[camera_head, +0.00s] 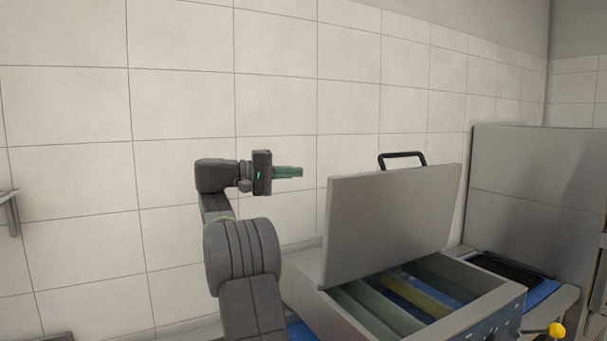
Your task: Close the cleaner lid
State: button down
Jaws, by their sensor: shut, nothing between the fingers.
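The cleaner lid (390,222) is a flat grey panel standing raised and tilted at the back of the cleaner box (462,322). A dark handle (402,157) sticks up from the lid's top edge. The open box shows long green, blue and yellow rollers (375,306) inside. My gripper (300,172) has green fingers and is shut and empty. It is in the air to the left of the lid, apart from it, at about the height of the lid's top edge, pointing right.
A tall grey panel (535,190) stands to the right of the box, with a dark and blue surface (515,272) beside it. A yellow knob (556,330) is at the lower right. A tiled wall (180,110) is behind. The space above the lid is clear.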

jog(key=d, duration=1)
jog(key=shift+s+d+f+p, duration=0.15)
jog(key=shift+s+f+p, duration=0.15)
jog(key=shift+p, duration=0.1)
